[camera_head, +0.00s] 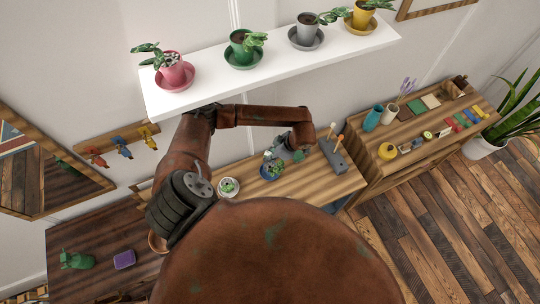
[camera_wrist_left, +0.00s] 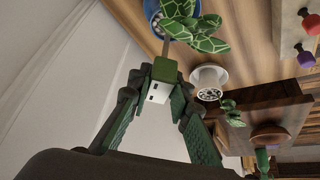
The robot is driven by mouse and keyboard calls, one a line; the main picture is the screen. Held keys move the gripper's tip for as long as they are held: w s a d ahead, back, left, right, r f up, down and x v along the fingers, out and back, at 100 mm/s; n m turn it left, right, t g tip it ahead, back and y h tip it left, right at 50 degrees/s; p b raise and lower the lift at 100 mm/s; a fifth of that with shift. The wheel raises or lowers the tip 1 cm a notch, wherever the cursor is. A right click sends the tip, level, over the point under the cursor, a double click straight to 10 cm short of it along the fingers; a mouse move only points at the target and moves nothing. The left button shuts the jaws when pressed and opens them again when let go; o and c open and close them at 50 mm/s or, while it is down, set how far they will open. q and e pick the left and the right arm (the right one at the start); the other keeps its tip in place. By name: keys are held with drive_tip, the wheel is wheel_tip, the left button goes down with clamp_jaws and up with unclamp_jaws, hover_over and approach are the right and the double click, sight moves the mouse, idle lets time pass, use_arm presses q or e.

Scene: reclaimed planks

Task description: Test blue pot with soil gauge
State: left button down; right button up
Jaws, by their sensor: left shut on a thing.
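The blue pot (camera_head: 270,172) holds a leafy green plant and stands on the wooden table, and the left wrist view shows it at the top (camera_wrist_left: 153,14). My left gripper (camera_head: 298,152) is just right of the pot in the head view. In the left wrist view, my left gripper (camera_wrist_left: 160,98) is shut on the soil gauge (camera_wrist_left: 164,70), which has a green and white head. The gauge's thin grey probe points at the blue pot. Leaves hide its tip, so I cannot tell how deep it is. My right gripper is out of view.
A white pot (camera_head: 228,187) with a small plant stands left of the blue pot. A grey holder (camera_head: 334,154) with orange-topped tools is to the right. A white shelf (camera_head: 215,82) with several potted plants is behind, above the arm.

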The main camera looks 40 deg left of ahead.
use_arm(q)
drive_tip(key=shift+f+b, duration=0.5)
drive_tip(key=shift+f, duration=0.05)
idle(0.5)
drive_tip(key=shift+f+b, duration=0.45)
drive_tip(key=shift+f, duration=0.05)
drive_tip(key=shift+f+b, duration=0.6)
drive_tip(key=shift+f, duration=0.05)
drive_tip(key=shift+f+b, duration=0.35)
drive_tip(key=shift+f, duration=0.05)
drive_tip(key=shift+f+b, duration=0.6)
drive_tip(key=shift+f, duration=0.1)
drive_tip(key=c, duration=1.7)
unclamp_jaws()
